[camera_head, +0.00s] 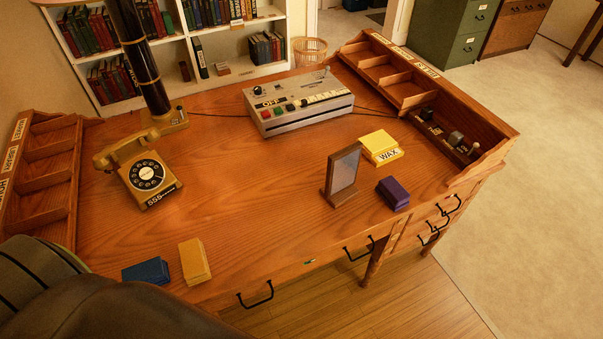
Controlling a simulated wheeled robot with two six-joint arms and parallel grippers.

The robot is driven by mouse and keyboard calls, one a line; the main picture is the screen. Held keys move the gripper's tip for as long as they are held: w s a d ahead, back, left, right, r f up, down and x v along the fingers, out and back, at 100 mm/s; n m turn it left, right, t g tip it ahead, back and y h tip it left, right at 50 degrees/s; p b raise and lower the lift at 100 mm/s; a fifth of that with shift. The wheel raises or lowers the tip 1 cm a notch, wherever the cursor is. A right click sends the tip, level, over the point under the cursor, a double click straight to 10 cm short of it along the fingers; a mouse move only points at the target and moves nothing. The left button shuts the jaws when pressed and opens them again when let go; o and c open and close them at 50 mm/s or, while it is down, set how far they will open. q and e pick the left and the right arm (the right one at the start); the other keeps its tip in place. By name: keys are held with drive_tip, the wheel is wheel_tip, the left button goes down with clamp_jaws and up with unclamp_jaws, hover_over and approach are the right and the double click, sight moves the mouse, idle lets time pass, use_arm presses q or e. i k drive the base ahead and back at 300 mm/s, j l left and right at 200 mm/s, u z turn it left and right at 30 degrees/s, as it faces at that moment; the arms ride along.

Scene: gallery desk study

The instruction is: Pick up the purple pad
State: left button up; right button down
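The purple pad (393,193) lies on the right part of the wooden desk (240,195), near its front edge. It looks like a small, thick dark purple block. It is just right of a framed upright panel (343,175) on a wooden stand and in front of the yellow block labelled WAX (381,148). Nothing covers the pad. Neither of my grippers is in view.
A blue block (146,271) and a tan block (194,261) lie at the front left. A rotary telephone (148,175) stands at left, and a grey button machine (298,104) at the back. Wooden organisers (45,160) flank the desk. The desk's middle is clear.

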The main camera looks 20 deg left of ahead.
sight(390, 190)
drive_tip(key=i+l+u, duration=0.15)
drive_tip(key=u, duration=0.3)
drive_tip(key=i+l+u, duration=0.1)
drive_tip(key=l+u, duration=0.35)
drive_tip(key=i+l+u, duration=0.1)
drive_tip(key=u, duration=0.35)
drive_tip(key=l, duration=0.1)
